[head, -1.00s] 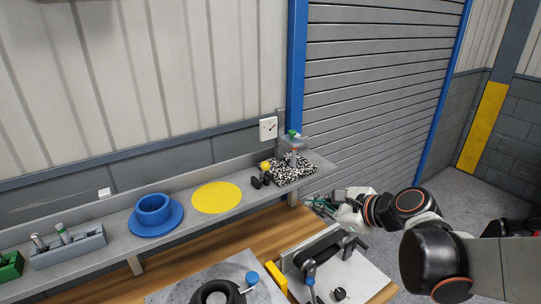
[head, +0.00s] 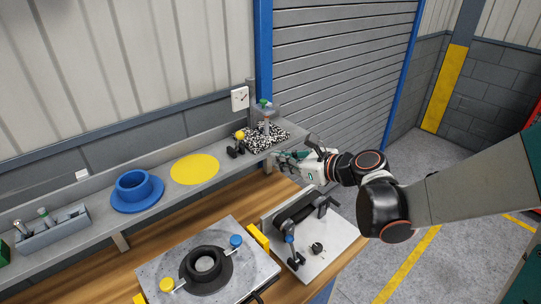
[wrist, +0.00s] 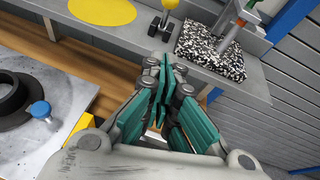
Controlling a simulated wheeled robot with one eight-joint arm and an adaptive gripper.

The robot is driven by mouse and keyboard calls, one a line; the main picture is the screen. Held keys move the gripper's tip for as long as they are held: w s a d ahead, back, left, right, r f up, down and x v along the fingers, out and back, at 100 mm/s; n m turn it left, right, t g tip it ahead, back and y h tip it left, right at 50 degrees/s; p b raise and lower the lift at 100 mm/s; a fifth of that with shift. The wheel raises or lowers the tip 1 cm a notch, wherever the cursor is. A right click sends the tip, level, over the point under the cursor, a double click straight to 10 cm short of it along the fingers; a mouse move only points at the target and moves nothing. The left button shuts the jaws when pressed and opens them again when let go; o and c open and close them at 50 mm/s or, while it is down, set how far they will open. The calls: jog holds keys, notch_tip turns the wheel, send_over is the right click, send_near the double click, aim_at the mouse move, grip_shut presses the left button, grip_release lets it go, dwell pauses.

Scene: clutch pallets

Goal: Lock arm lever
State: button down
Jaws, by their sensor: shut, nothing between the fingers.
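A light plate (head: 333,240) on the wooden bench carries a black arm (head: 300,210) and an upright lever with a blue grip (head: 290,238). I cannot tell whether this lever is locked. To its left, a grey pallet (head: 215,235) holds a black ring part (head: 205,265) between a blue-knobbed lever (head: 236,241) and a yellow-knobbed lever (head: 167,284). The blue knob also shows in the wrist view (wrist: 40,110). My gripper (head: 284,158) has teal fingers. In the wrist view (wrist: 163,80) they are shut and empty, above the bench near the shelf edge, apart from the levers.
The grey shelf (head: 225,160) behind holds a blue flanged part (head: 137,190), a yellow disc (head: 195,169), a small yellow-ball device (head: 239,136) and a speckled block (head: 268,138). Yellow blocks (head: 258,238) stand between the pallet and plate. Open floor lies right.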

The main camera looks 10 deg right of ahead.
send_near(238, 147)
notch_tip(238, 147, down, 3)
jog(key=shift+w+a+r+b, duration=0.2)
jog(key=shift+w+a+r, duration=0.15)
jog(key=shift+w+a, duration=0.4)
jog(key=shift+w+a+r+b, duration=0.15)
jog(key=shift+w+a+r, duration=0.2)
jog(key=shift+w+a, duration=0.4)
jog(key=shift+d, duration=0.1)
jog(key=shift+d+r, duration=0.1)
jog(key=shift+r, duration=0.05)
